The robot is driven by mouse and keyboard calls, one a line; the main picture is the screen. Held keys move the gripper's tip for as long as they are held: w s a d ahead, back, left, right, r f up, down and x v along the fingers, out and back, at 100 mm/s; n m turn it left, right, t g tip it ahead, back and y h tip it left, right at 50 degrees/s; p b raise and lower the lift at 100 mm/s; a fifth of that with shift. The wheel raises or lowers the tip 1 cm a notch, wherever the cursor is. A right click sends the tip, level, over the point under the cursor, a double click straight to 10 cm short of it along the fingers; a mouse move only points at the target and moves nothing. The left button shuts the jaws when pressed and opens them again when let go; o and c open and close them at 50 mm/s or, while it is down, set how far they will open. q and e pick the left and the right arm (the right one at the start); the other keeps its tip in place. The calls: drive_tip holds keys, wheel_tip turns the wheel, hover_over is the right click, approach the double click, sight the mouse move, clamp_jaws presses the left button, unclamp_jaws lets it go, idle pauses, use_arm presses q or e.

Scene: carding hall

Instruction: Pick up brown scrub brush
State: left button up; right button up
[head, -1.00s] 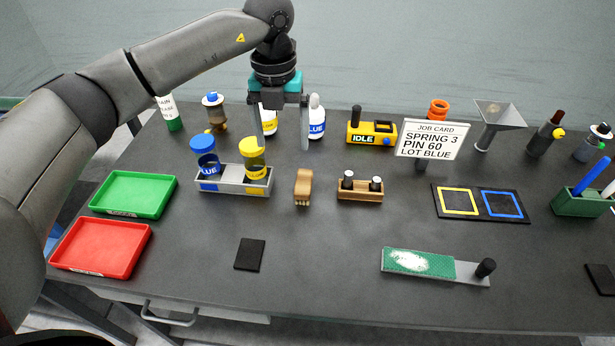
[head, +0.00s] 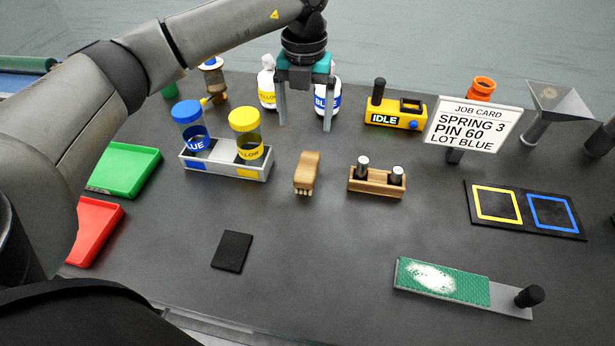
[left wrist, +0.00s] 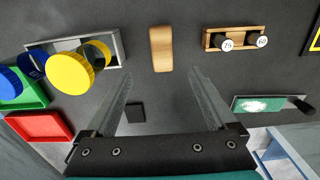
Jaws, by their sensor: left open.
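The brown scrub brush (head: 307,172) stands on the dark table near the middle in the head view, its pale bristles at the near end. It also shows in the left wrist view (left wrist: 161,48), beyond the fingertips. My left gripper (head: 304,120) is open and empty, with its fingers pointing down. In the head view it appears behind the brush, in front of the white bottles, apart from the brush. In the left wrist view its two fingers (left wrist: 162,82) are spread, with the brush between their lines. My right gripper is not in view.
Left of the brush is a grey rack (head: 225,167) with blue-lidded and yellow-lidded jars. Right of it is a wooden block (head: 377,186) with two pins. The job card (head: 473,125) stands farther right. A black pad (head: 232,251) lies in front; the table around it is clear.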

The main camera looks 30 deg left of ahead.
sight(307, 165)
use_arm(q)
wheel_tip(307, 165, down, 10)
drive_tip(key=shift+r+b, duration=0.2)
drive_tip(key=shift+b, duration=0.15)
drive_tip(key=f, duration=0.5)
drive_tip(key=shift+d+f+b, duration=0.1)
drive_tip(key=shift+d+b, duration=0.1)
drive_tip(key=shift+b, duration=0.1)
clamp_jaws()
